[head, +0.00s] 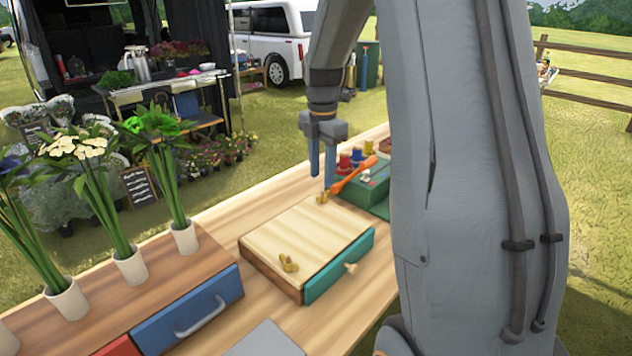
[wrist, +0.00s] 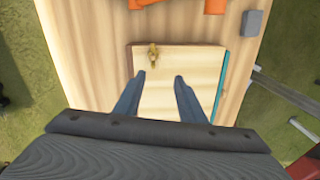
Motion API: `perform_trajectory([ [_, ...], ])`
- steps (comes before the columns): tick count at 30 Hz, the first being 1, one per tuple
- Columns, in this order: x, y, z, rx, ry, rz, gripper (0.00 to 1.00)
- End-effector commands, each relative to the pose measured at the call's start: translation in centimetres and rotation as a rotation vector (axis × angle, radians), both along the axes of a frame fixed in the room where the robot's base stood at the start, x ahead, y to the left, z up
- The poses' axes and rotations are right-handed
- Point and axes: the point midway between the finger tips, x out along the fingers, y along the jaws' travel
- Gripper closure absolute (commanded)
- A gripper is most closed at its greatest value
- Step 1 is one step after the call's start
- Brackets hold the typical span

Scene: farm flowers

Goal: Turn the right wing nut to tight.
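A low wooden box (head: 300,235) with a teal drawer front (head: 340,265) stands on the bench. Two brass wing nuts sit on its top. The right wing nut (head: 322,197) is at the far end, just below my gripper (head: 321,181). The left wing nut (head: 289,263) is at the near end. In the wrist view, the right wing nut (wrist: 153,56) lies near the box's far edge, just beyond the fingertips and nearer the left finger. My gripper (wrist: 159,76) is open, with nothing between its fingers. The left wing nut is hidden there.
A green box (head: 368,188) with coloured spools and an orange tool (head: 352,176) stands just beyond the wooden box. A blue drawer (head: 188,310) and several white flower vases (head: 130,266) are at the left. The bench between the vases and the box is clear.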

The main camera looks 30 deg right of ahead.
Motion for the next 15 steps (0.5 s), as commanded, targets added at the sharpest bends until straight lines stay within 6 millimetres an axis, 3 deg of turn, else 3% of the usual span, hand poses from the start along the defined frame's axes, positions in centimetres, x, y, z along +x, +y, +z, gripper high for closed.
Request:
perform_trajectory([
  [3, 0.9, -1.2, 0.3, 0.000, 0.002, 0.099, 0.63],
  [8, 1.2, -1.5, -0.2, 0.002, 0.006, 0.152, 0.63],
  [15, 1.1, -1.2, -3.6, 0.003, 0.008, 0.155, 0.63],
])
